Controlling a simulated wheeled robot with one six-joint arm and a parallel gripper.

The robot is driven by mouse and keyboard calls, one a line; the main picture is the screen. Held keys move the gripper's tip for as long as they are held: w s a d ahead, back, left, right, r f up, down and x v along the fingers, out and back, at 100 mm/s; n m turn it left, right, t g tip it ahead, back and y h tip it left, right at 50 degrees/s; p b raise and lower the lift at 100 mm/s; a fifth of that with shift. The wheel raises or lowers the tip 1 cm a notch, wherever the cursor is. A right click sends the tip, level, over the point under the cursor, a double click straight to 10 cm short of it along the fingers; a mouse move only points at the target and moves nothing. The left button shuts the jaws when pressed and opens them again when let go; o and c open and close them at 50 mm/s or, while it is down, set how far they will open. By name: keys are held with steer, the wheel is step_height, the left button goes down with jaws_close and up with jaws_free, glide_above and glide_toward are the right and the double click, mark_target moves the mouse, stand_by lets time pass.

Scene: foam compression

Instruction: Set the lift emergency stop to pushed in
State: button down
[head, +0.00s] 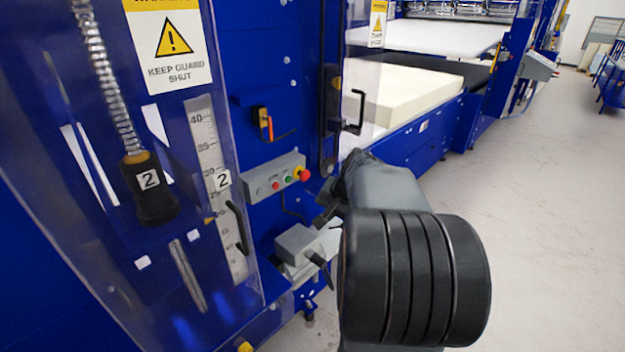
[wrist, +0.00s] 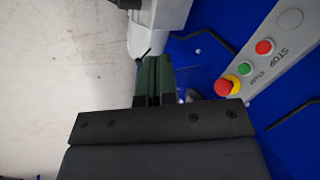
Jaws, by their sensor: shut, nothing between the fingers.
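The emergency stop is a red mushroom button with a yellow collar (head: 302,173) at the right end of a grey control box (head: 262,183) on the blue machine panel. In the wrist view the emergency stop (wrist: 227,86) is right of my fingers. Whether it is pushed in or out I cannot tell. My gripper (head: 323,217) is below and right of the box in the head view, partly hidden by my arm. In the wrist view my gripper (wrist: 152,65) is shut and empty, apart from the button.
A green start button (wrist: 243,69) and a red stop button (wrist: 264,47) sit beside it on the box. Black handles, a clear guard (head: 90,215) and an orange-black switch (head: 264,124) are nearby. A grey box (head: 299,243) is below. Open floor (head: 560,220) is at right.

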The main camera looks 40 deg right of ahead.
steer(key=w+d+r+m+t, duration=0.4)
steer(key=w+d+r, duration=0.1)
steer(key=d, duration=0.3)
steer(key=shift+d+r+m, duration=0.3)
steer(key=shift+d+r, duration=0.1)
steer(key=shift+r, duration=0.35)
steer(key=shift+w, duration=0.15)
steer(key=p, duration=0.2)
glide_toward(307, 179)
step_height(307, 179, down, 5)
steer(key=w, duration=0.3)
steer(key=shift+w+a+r, duration=0.1)
steer(key=shift+w+a, duration=0.15)
steer(key=shift+w, duration=0.55)
